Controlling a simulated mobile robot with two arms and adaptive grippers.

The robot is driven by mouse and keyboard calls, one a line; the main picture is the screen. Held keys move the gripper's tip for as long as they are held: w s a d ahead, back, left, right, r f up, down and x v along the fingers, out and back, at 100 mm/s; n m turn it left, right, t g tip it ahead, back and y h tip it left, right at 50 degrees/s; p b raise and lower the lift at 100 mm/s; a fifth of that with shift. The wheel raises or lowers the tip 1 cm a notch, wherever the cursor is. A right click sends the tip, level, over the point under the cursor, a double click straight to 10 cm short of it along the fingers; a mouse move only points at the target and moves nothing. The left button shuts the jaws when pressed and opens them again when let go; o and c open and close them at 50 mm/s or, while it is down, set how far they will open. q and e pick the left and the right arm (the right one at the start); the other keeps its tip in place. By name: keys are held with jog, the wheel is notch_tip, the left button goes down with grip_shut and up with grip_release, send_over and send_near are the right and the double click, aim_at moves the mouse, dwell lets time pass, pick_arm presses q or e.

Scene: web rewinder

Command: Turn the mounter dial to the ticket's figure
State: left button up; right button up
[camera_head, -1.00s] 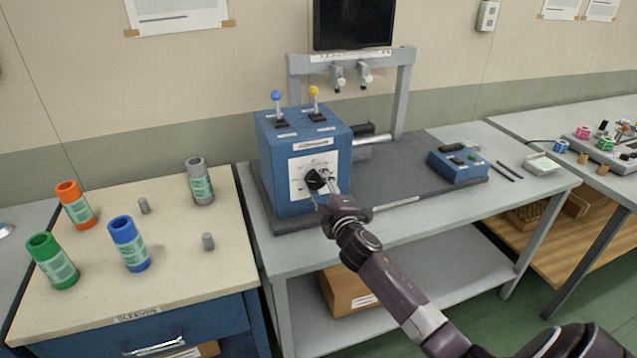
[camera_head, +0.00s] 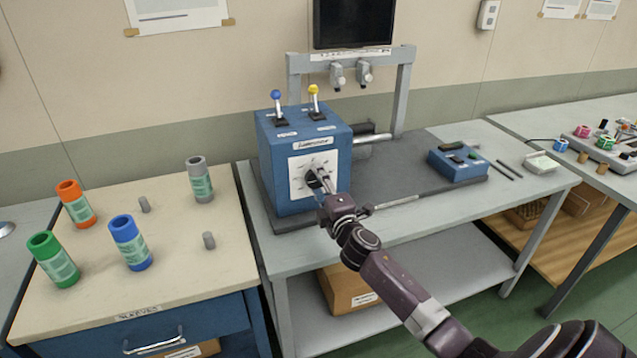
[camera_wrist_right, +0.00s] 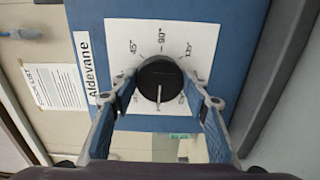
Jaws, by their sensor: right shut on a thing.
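The mounter is a blue box (camera_head: 284,160) on the grey bench, with a white dial plate (camera_head: 298,172) on its front. Its round black dial (camera_wrist_right: 160,79) has a white pointer line, which points down in the right wrist view. The printed figures 45 and 90 are legible there; the others are unclear. My right gripper (camera_wrist_right: 160,100) is shut on the dial, one finger on each side. In the head view the gripper (camera_head: 324,188) partly covers the dial. I cannot make out a ticket figure. My left gripper is not in view.
A blue lever (camera_head: 277,100) and a yellow lever (camera_head: 314,97) stand on the box. A small blue control box (camera_head: 458,165) sits right on the bench. Orange, green, blue and grey sleeves stand on the left table (camera_head: 170,270).

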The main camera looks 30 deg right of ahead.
jog(key=o, duration=1.1)
jog(key=shift+o, duration=0.2)
jog(key=v, duration=1.2)
jog(key=shift+f, duration=0.1)
